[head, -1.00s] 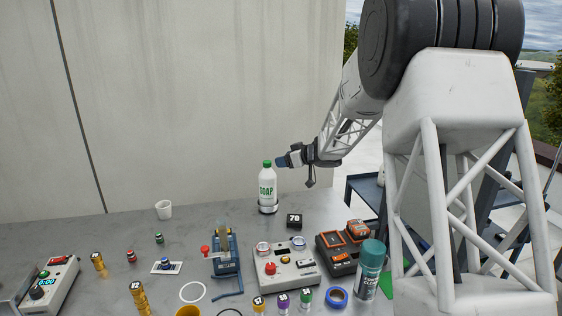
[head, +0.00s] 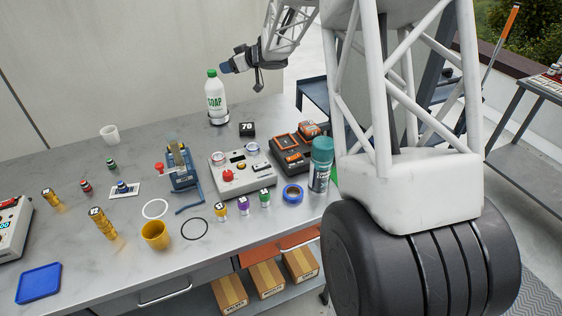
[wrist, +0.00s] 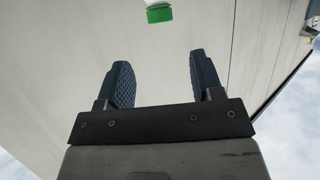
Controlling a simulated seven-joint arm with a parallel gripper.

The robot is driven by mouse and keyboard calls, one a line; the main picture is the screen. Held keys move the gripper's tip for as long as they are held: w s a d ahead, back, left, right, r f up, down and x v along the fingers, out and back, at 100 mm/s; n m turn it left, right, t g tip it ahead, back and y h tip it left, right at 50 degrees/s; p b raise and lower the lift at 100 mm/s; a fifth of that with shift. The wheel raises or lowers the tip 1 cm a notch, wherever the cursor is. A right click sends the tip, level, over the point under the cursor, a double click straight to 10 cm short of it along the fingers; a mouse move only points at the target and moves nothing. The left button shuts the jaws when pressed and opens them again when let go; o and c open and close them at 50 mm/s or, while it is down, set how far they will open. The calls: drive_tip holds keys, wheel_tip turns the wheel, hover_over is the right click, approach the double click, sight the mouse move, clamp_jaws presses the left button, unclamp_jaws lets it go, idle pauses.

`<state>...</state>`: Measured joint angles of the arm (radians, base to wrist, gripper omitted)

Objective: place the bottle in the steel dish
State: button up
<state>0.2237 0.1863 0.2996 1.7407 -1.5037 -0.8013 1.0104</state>
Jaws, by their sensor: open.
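The bottle (head: 215,102) is white with a green cap and a green "SOAP" label. It stands upright near the back edge of the bench in the head view. A low, greyish rim (head: 218,122) shows around its foot; it looks like the steel dish, but it is too small to be sure. My gripper (head: 226,67) is just right of the cap, at about its height, and appears apart from it. In the wrist view, my two dark blue fingers (wrist: 157,82) are spread with nothing between them, and the green cap (wrist: 159,14) lies beyond their tips.
A black block marked 70 (head: 247,129) is right of the bottle. A grey control box (head: 242,175), an orange and black charger (head: 292,153) and a teal-capped can (head: 321,165) stand nearer. A white cup (head: 110,134) is at left. Bare bench lies left of the bottle.

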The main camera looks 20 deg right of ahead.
drive_tip(key=s+d+r+m+h, duration=0.1)
drive_tip(key=s+r+m+h, duration=0.3)
drive_tip(key=s, duration=0.7)
drive_tip(key=s+r+m+h, duration=0.2)
drive_tip(key=s+r+h, duration=0.45)
drive_tip(key=s, duration=0.45)
drive_tip(key=s+a+f+g, duration=0.2)
drive_tip(key=s+f, duration=0.1)
drive_tip(key=s, duration=0.9)
drive_tip(key=s+a+f+m+g+y, duration=0.1)
drive_tip(key=s+a+f+g, duration=0.2)
drive_tip(key=s, duration=1)
drive_tip(key=s+a+f+m+g+y, duration=0.1)
drive_tip(key=s+a+f+g, duration=0.1)
drive_tip(key=s, duration=1.1)
drive_tip(key=shift+a+f+g, duration=0.4)
drive_tip(key=shift+a+g, duration=0.1)
